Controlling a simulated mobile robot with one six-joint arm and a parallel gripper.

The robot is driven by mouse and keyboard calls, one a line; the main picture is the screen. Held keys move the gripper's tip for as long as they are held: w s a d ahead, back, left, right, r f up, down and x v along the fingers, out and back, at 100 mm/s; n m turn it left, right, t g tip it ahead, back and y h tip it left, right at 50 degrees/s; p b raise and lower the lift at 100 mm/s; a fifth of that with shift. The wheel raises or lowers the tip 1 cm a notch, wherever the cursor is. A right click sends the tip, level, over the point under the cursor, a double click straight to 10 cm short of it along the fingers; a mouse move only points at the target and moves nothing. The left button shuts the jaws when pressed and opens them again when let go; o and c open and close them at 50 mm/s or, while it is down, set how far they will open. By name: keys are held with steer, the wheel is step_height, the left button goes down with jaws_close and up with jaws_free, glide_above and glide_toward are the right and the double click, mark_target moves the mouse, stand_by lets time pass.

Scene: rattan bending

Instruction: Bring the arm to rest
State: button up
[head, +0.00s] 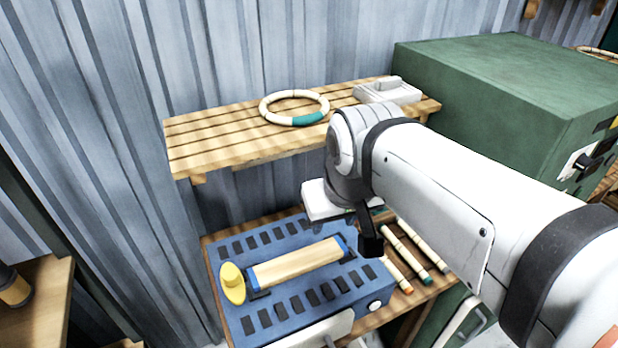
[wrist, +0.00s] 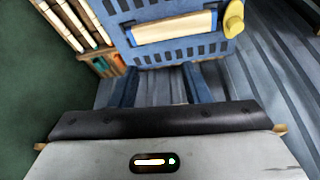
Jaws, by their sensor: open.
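My white arm (head: 450,185) reaches in from the right edge in the head view, bent down at the wrist. My gripper (head: 370,243) hangs above the right end of the blue machine and the rods beside it. It appears clear of both, with nothing seen in it. One dark finger shows; the rest is hidden behind the wrist. In the wrist view, the gripper (wrist: 160,78) has two dark fingers spread apart with an empty gap between them.
The blue slotted machine (head: 262,322) holds a pale wooden roller with a yellow knob. Several rods (head: 403,243) lie to its right. A slatted shelf (head: 215,150) above bears a ring (head: 268,100) and a grey block (head: 390,92). A green cabinet (head: 480,80) stands right.

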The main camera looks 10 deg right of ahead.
steer(key=shift+m, duration=0.3)
steer(key=s+f, duration=0.2)
steer(key=f, duration=0.1)
steer(key=shift+s+d, duration=0.3)
steer(key=shift+d, duration=0.1)
